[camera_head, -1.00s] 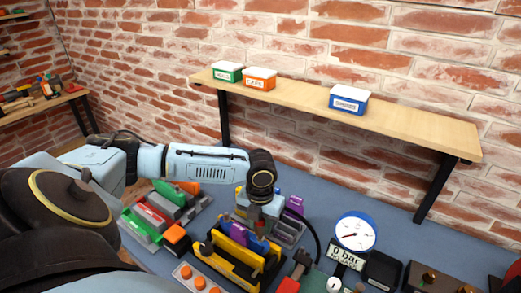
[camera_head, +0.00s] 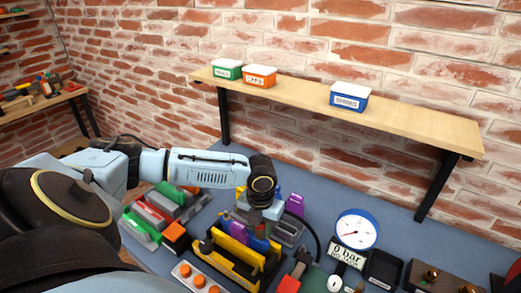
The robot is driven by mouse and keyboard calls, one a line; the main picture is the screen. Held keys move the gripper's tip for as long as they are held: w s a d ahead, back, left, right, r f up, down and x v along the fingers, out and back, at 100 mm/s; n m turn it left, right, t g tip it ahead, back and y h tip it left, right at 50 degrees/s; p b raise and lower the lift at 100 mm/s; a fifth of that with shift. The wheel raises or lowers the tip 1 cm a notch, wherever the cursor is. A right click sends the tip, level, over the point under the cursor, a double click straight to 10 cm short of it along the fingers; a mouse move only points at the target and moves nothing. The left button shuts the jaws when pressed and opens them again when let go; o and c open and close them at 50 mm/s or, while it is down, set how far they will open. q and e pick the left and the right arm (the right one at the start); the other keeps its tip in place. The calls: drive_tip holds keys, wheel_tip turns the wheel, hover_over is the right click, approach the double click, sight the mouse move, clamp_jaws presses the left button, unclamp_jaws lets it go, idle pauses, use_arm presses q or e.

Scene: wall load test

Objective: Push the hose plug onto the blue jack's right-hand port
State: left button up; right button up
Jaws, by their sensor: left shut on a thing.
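My left gripper (camera_head: 265,214) reaches in over the bench and points down among the fixtures, just behind the yellow frame. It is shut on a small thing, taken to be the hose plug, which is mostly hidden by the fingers. A black hose (camera_head: 312,234) arcs over the bench to the right of the gripper. Small blue and purple parts show around the gripper; I cannot tell which is the blue jack, and its right-hand port is not clear. My right gripper is not in view.
The yellow frame (camera_head: 220,264) stands in front of the gripper, and a purple block (camera_head: 295,204) beside it. A pressure gauge (camera_head: 356,230) with a "0 bar" display stands right. Red, green and grey parts lie left. A wall shelf (camera_head: 415,123) holds three lidded boxes.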

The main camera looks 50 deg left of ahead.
use_arm(q)
drive_tip(key=o, duration=1.4)
drive_tip(key=shift+o, duration=0.2)
